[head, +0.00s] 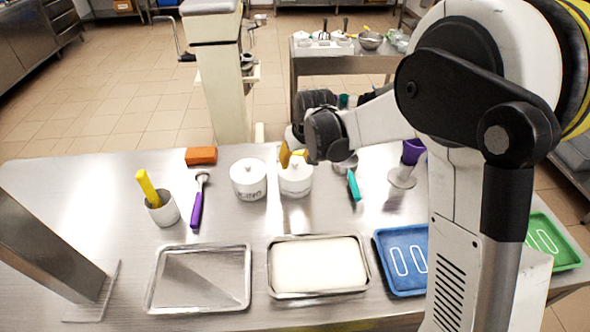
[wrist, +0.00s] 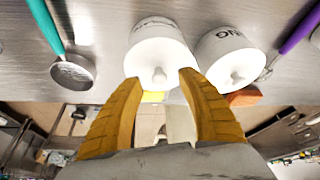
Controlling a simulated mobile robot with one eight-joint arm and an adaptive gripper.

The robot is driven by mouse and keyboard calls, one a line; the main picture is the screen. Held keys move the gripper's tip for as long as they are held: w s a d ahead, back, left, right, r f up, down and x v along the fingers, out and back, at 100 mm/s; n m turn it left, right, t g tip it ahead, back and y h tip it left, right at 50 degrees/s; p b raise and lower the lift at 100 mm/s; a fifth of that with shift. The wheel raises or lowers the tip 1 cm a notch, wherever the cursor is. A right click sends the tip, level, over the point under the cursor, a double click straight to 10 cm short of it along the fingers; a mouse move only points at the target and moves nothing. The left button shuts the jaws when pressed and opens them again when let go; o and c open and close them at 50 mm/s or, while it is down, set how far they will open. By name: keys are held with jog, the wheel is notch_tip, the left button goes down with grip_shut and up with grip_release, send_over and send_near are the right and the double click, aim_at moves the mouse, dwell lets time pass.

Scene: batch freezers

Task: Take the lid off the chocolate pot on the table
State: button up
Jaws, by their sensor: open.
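Two white lidded pots stand side by side on the steel table (head: 222,235). The left pot (head: 248,185) carries dark lettering ending in "NO"; it also shows at right in the wrist view (wrist: 228,48). The right pot (head: 296,186) shows in the middle of the wrist view (wrist: 158,45), its lettering too foreshortened to read. I cannot read "chocolate" on either. Both lids are on, each with a small round knob. My gripper (head: 292,157) is open and empty at the right pot. In the wrist view its yellow fingers (wrist: 160,80) stand either side of that lid's knob (wrist: 158,76).
A teal-handled scoop (head: 354,186) lies right of the pots, a purple-handled scoop (head: 197,204) left. An orange block (head: 201,156) lies behind; a metal cup (head: 163,209) holds a yellow-handled tool. Metal trays (head: 200,306) and a blue tray (head: 384,262) line the front.

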jog(key=x, duration=0.2)
jog(key=shift+w+f, duration=0.25)
jog(key=shift+f, duration=0.05)
jog(key=c, duration=0.9)
jog(key=shift+r, duration=0.2)
